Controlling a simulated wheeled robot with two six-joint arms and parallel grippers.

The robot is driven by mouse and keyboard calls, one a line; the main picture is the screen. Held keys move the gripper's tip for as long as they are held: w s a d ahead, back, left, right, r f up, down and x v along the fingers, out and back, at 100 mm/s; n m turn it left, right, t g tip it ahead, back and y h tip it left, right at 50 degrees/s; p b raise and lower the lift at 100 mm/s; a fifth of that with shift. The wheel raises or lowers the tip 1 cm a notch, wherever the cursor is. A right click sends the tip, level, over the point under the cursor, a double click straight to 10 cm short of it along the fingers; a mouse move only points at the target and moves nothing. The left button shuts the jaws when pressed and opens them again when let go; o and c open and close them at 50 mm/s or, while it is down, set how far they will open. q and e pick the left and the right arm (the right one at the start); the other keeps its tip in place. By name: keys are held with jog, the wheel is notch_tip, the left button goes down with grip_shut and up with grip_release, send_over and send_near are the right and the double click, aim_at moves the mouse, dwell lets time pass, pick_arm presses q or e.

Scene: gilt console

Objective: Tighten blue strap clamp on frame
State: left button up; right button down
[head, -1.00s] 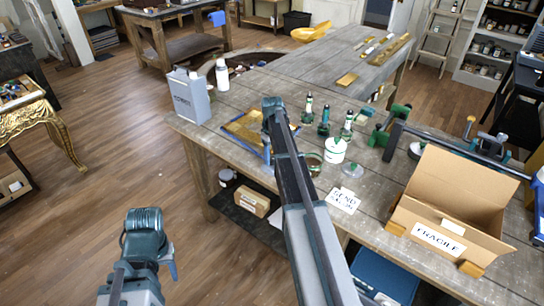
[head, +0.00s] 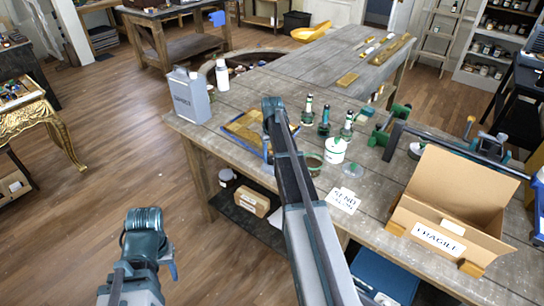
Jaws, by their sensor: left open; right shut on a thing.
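A flat gilt frame (head: 240,131) lies near the left edge of the wooden workbench, partly hidden by my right arm. Blue strap clamp pieces (head: 268,154) show along its near side and right of my wrist. My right gripper (head: 269,142) points down over the frame's near right part. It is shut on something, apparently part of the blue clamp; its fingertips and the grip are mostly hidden. My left gripper (head: 173,262) is open and empty, low at the left over the floor, apart from the bench.
A grey can (head: 190,97) and white bottle (head: 222,76) stand left of the frame. Several green bottles (head: 324,121) and a white tub (head: 335,150) stand to its right. A cardboard box (head: 450,207) and a long clamp (head: 450,147) occupy the bench's right side.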

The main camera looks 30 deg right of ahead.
aim_at(272, 158)
dwell(0.3)
jog(key=shift+c, duration=1.5)
grip_release()
notch_tip(272, 158, up, 14)
jog(key=p, duration=1.4)
jog(key=shift+f, duration=0.1)
